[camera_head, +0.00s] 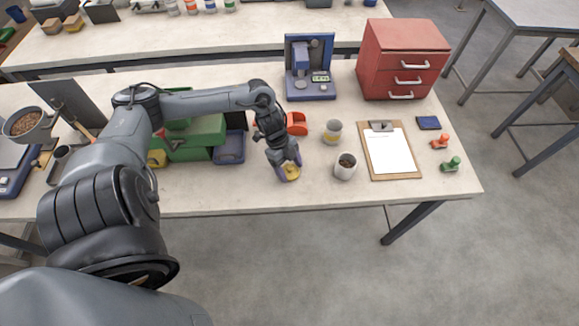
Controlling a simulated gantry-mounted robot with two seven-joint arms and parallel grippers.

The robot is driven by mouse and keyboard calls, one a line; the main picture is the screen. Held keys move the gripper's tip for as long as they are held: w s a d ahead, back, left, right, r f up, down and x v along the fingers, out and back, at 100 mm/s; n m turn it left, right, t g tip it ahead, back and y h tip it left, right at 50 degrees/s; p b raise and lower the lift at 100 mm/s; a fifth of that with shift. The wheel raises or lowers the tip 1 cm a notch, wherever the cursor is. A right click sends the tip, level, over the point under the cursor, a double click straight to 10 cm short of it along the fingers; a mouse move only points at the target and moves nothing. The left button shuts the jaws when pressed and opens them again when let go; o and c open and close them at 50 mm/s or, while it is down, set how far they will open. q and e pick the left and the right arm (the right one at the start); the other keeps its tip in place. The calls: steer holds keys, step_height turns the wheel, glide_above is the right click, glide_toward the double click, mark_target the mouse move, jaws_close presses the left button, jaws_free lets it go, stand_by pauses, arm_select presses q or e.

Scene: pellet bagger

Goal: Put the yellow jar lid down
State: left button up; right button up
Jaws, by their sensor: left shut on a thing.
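My left gripper (287,170) points down near the front edge of the table, shut on the yellow jar lid (290,174). The lid is partly hidden by the fingers. I cannot tell whether it touches the tabletop. An open white jar (345,171) with dark contents stands just right of the lid. Another pale jar (332,133) with a yellowish band stands behind it. My right gripper is not in view.
An orange-red bin (297,123) is close behind my left gripper, with a blue bin (230,149) to its left. A clipboard (391,155) lies right of the jars. A blue machine (310,70) and red drawer cabinet (400,58) stand behind. The table's front edge is close.

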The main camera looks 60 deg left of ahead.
arm_select(q)
steer(key=shift+f, duration=0.15)
steer(key=o, duration=1)
